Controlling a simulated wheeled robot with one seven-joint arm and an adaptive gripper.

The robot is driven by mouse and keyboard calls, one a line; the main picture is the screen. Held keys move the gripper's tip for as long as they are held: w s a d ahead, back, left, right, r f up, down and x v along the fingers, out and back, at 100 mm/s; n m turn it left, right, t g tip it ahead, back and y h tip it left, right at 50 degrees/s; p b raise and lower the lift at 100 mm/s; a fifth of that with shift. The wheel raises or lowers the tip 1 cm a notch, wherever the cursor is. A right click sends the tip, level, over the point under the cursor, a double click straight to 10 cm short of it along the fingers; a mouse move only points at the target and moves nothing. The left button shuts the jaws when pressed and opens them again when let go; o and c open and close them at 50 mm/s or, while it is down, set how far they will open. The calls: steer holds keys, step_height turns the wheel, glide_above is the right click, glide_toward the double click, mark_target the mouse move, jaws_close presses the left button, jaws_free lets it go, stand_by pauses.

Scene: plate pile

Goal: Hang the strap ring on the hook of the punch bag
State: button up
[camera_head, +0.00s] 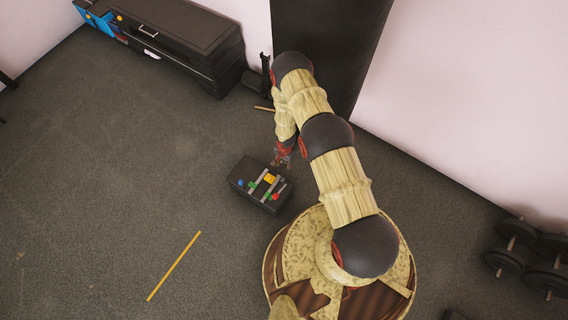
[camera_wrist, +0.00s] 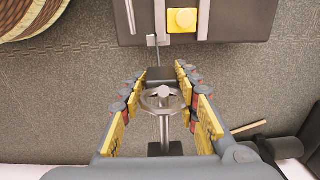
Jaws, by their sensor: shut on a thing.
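My gripper (camera_head: 281,160) is low over the floor, at the upper edge of a black box. In the wrist view its yellow-lined fingers (camera_wrist: 156,78) stand on both sides of a grey metal spoked ring (camera_wrist: 161,98) with a dark block at its far end. The fingers are shut on this ringed piece. A thin rod runs from the block towards the box; I cannot tell whether they touch. I cannot make out a strap. A tall black form (camera_head: 322,45) stands by the wall behind my arm and may be the punch bag; no hook shows.
The black box (camera_head: 240,181) carries coloured blocks and pale bars. A yellow stick (camera_head: 174,265) lies on the floor. A long dark cabinet (camera_head: 185,25) stands at upper left, dumbbells (camera_head: 505,262) at right. The left floor is mostly clear.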

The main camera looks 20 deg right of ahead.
steer(key=o, duration=1.3)
